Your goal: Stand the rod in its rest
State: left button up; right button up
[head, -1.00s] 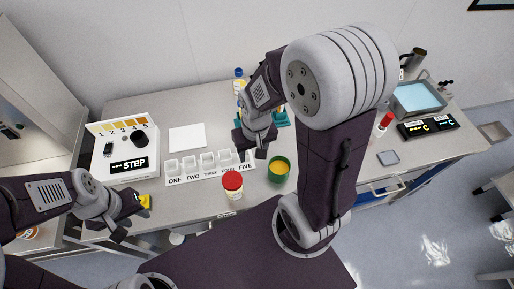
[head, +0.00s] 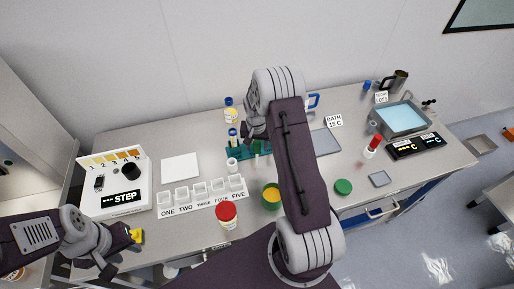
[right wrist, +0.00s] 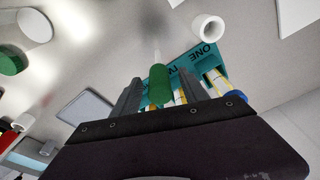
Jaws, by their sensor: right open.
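In the right wrist view, a thin rod with a green grip (right wrist: 159,86) lies between the spread fingers of my right gripper (right wrist: 155,92). The fingers are open and stand to either side of the grip. Behind it is a teal rack (right wrist: 195,62) with printed labels, one reading ONE. In the head view the rack (head: 236,153) is partly hidden by my right arm and gripper (head: 256,140). I cannot tell whether the rod stands in a rest. My left gripper (head: 118,257) is open and empty at the front left, near a yellow object (head: 136,236).
A small white cup (head: 232,165) stands in front of the rack. A green cup with yellow contents (head: 271,196), a red-lidded jar (head: 226,214) and a labelled white tray row (head: 203,197) are nearer. A green disc (head: 343,187) and a blue bath (head: 402,118) are to the right.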

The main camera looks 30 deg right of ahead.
aim_at(257, 152)
notch_tip(257, 152, down, 4)
jog(key=shift+r+p, duration=0.1)
jog(key=shift+p, duration=0.85)
jog(key=shift+f, duration=0.3)
jog(key=shift+w+d+f, duration=0.15)
grip_shut()
